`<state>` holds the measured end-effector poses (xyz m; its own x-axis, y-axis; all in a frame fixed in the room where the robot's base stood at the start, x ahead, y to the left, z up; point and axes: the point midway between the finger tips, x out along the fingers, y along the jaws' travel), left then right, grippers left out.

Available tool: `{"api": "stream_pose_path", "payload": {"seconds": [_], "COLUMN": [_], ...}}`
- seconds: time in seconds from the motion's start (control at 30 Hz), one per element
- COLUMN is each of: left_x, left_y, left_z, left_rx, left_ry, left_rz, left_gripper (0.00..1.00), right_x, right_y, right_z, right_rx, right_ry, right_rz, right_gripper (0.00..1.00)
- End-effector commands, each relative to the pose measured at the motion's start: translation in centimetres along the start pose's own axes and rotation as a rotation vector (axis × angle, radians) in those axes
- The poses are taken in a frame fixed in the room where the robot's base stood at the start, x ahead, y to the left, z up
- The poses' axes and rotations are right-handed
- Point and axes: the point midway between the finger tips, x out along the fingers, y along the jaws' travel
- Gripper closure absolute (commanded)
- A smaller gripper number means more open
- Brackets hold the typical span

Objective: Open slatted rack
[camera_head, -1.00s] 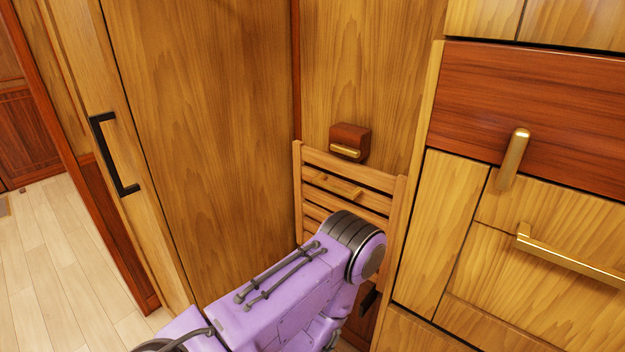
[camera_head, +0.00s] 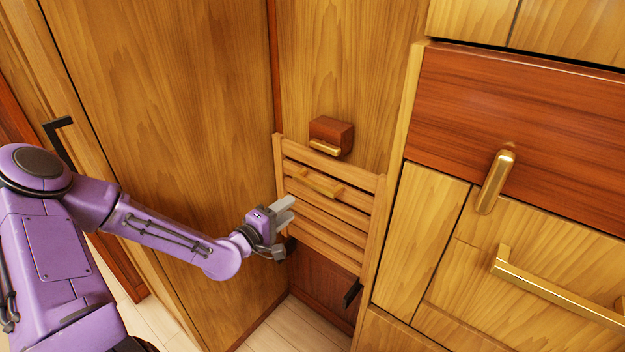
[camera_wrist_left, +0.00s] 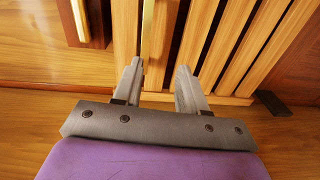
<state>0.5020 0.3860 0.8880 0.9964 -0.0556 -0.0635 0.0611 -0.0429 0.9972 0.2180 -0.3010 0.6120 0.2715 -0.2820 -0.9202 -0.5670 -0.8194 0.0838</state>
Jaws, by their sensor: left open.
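The slatted rack (camera_head: 325,226) is a light wooden panel standing upright, flat against the wall in the corner. A wooden bar handle (camera_head: 322,183) sits across its upper slats. My left gripper (camera_head: 288,208) is open and empty in front of the rack's left side, a little below the handle. In the left wrist view the open fingers (camera_wrist_left: 160,86) point at the slats (camera_wrist_left: 197,45), and the handle (camera_wrist_left: 147,28) shows beyond them. I cannot tell whether the fingers touch the slats. My right gripper is not in view.
A red-brown block (camera_head: 331,132) with a brass latch (camera_head: 325,147) is on the wall just above the rack. A black bracket (camera_head: 353,292) is below its right side. Cabinet drawers with a brass handle (camera_head: 555,287) stand close on the right; a wooden panel (camera_head: 180,120) is on the left.

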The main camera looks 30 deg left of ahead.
Motion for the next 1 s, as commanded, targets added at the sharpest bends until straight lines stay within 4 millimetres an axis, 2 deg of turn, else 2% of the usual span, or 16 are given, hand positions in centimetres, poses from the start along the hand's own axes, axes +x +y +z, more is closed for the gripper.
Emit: {"api": "stream_pose_path", "payload": {"seconds": [0.03,0.1,0.17,0.6,0.7,0.83,1.0], "left_x": [0.2,0.7,1.3,8.5,9.8,10.8,11.0], "left_y": [1.1,1.6,1.6,1.7,2.0,2.3,2.4], "left_z": [0.1,0.2,0.3,0.5,0.4,0.5,0.5], "left_rx": [-0.026,-0.042,-0.046,-0.039,-0.035,-0.039,-0.042], "left_ry": [-0.008,-0.018,-0.021,-0.023,-0.021,-0.021,-0.021], "left_rz": [0.040,0.065,0.070,0.063,0.063,0.065,0.066], "left_gripper": [0.58,0.58,0.58,0.58,0.58,0.58,0.58], "right_x": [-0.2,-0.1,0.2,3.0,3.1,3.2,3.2], "right_y": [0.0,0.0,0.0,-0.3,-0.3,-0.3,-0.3], "right_z": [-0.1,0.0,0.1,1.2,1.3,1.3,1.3], "right_rx": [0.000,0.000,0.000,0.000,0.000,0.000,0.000], "right_ry": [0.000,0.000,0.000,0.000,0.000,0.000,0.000], "right_rz": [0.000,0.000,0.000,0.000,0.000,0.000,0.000], "right_gripper": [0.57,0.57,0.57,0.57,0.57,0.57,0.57]}}
